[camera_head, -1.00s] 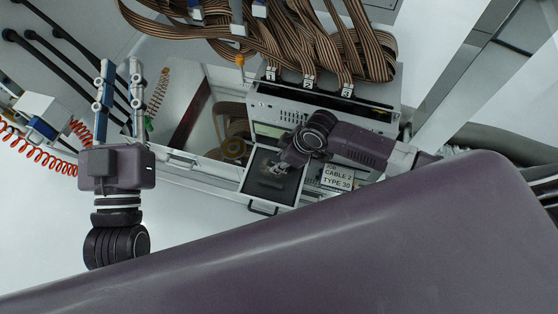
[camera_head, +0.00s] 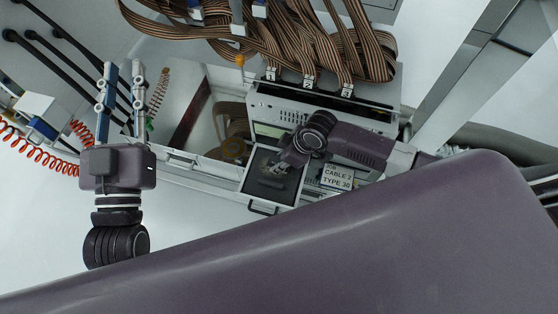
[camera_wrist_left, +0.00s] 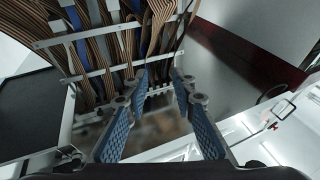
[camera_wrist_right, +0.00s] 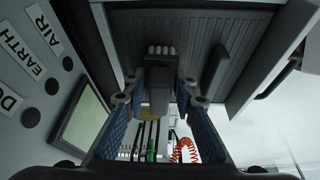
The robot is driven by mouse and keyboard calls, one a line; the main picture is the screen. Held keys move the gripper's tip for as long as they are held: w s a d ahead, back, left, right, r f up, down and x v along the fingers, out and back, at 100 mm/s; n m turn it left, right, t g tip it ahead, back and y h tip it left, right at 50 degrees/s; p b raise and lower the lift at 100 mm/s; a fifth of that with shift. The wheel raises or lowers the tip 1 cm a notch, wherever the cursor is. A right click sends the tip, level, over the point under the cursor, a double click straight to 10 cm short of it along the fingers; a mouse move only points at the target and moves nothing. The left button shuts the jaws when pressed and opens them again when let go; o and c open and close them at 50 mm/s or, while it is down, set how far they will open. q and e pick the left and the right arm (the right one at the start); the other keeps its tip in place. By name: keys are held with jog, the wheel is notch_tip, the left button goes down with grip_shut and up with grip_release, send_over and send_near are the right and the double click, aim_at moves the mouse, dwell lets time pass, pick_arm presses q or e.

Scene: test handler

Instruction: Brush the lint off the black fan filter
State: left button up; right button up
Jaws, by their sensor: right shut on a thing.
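The black fan filter (camera_head: 263,187) is a dark panel in a pale frame at the front of the grey unit. In the right wrist view it is a dark ribbed surface (camera_wrist_right: 195,32). My right gripper (camera_head: 279,167) is over the filter. In the right wrist view my right gripper (camera_wrist_right: 159,84) is shut on a dark brush (camera_wrist_right: 158,74), whose pale tufts point at the ribs; I cannot tell if they touch. I cannot make out the lint clearly. My left gripper (camera_head: 123,68) is open and empty, away from the filter; its fingers (camera_wrist_left: 160,76) also stand apart in the left wrist view.
Brown ribbon cables (camera_head: 290,40) hang over the unit (camera_head: 290,98). A sign reading CABLE 2 TYPE 30 (camera_head: 337,177) is right of the filter. A red coiled hose (camera_head: 45,170) and black cables (camera_head: 40,50) are at the left, near my left arm.

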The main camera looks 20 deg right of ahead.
pick_arm(q)
jog(key=shift+w+f+g, duration=0.1)
jog(key=shift+f+g, duration=0.2)
jog(key=shift+f, duration=0.25)
pick_arm(e)
jog(key=shift+s+p, duration=0.5)
jog(key=shift+s, duration=0.05)
jog(key=shift+s+f+p, duration=0.1)
jog(key=shift+s+p, duration=0.4)
jog(key=shift+s, duration=0.1)
pick_arm(q)
notch_tip(320, 180, down, 9)
jog(key=a+g+y, duration=0.1)
jog(key=g, duration=0.3)
jog(key=shift+a+f+g+y, duration=0.15)
jog(key=shift+g+y, duration=0.15)
pick_arm(e)
jog(key=shift+w, duration=0.15)
